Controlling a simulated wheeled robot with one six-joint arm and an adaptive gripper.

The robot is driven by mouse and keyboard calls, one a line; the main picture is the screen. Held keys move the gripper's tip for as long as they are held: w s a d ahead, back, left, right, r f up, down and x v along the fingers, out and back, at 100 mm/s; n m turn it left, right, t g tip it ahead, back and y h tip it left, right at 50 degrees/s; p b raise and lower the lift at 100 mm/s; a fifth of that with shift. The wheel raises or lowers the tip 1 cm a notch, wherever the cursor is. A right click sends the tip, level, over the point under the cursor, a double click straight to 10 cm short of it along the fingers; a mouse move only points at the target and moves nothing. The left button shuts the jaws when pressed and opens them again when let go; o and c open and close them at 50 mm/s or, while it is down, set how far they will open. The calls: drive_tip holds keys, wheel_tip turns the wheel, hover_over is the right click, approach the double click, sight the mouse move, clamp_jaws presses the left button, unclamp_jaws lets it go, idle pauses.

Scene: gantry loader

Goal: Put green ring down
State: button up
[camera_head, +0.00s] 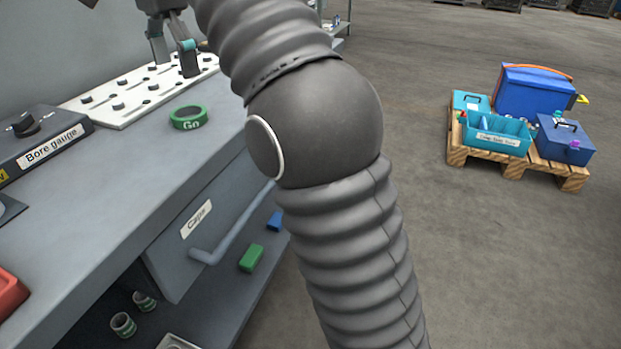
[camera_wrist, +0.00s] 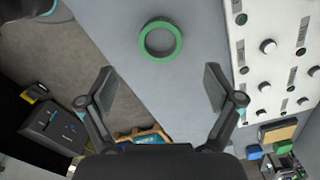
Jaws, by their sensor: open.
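The green ring (camera_head: 188,117), marked "Go", lies flat on the grey bench top (camera_head: 130,170), in front of the white pegged board. It also shows in the wrist view (camera_wrist: 160,41), lying on the bench near the bench edge, beyond my fingertips. My gripper (camera_head: 172,50) is at the back of the bench over the white board in the head view, apart from the ring. In the wrist view my gripper (camera_wrist: 158,88) has its two fingers spread wide with nothing between them.
The white board (camera_head: 140,92) with several dark pegs stands behind the ring. A bore gauge box (camera_head: 42,142) sits at the left. The bench has a drawer (camera_head: 215,225) labelled "Caps". A pallet (camera_head: 510,160) with blue boxes stands on the floor at right.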

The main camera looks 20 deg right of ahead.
drive_tip(key=s+d+n, duration=0.1)
drive_tip(key=d, duration=0.1)
drive_tip(key=s+d, duration=0.1)
drive_tip(key=d, duration=0.1)
drive_tip(key=s+d+f+n+t, duration=0.1)
drive_tip(key=d, duration=0.1)
drive_tip(key=shift+s+d+f+n, duration=0.1)
drive_tip(key=shift+s+d+n, duration=0.1)
drive_tip(key=shift+s+n, duration=0.1)
drive_tip(key=s+d+f+n+t, duration=0.1)
drive_tip(key=s+d+f+n, duration=0.2)
drive_tip(key=s+f, duration=0.3)
drive_tip(key=s+d+f+n+t, duration=0.2)
drive_tip(key=s+d+f, duration=0.4)
drive_tip(key=f, duration=0.3)
drive_tip(key=s+d+f+n+t, duration=0.1)
drive_tip(key=s+d+f+n, duration=0.3)
drive_tip(key=s+f, duration=0.3)
drive_tip(key=shift+s+d+f+t, duration=0.3)
drive_tip(key=shift+s+d+f, duration=0.05)
drive_tip(key=shift+f, duration=0.3)
